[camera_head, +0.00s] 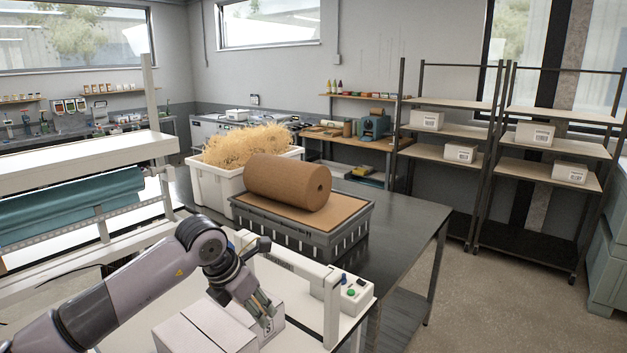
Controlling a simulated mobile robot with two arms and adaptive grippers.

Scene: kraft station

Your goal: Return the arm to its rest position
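My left arm (130,290) comes in from the lower left and bends down at the wrist. My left gripper (264,311) points downward over the white box (222,322) at the bottom of the picture, near the box's right side. I cannot tell whether the fingers touch the box or how far apart they are. The box's lower part is cut off by the picture edge. My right arm and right gripper are not in view.
A white machine frame with a button panel (350,291) stands close right of the gripper. Behind it, a grey crate (345,233) holds a brown paper roll (287,182). A white bin (212,188) holds straw-like filler. The dark table (410,225) is clear at right. Shelves (447,152) stand beyond.

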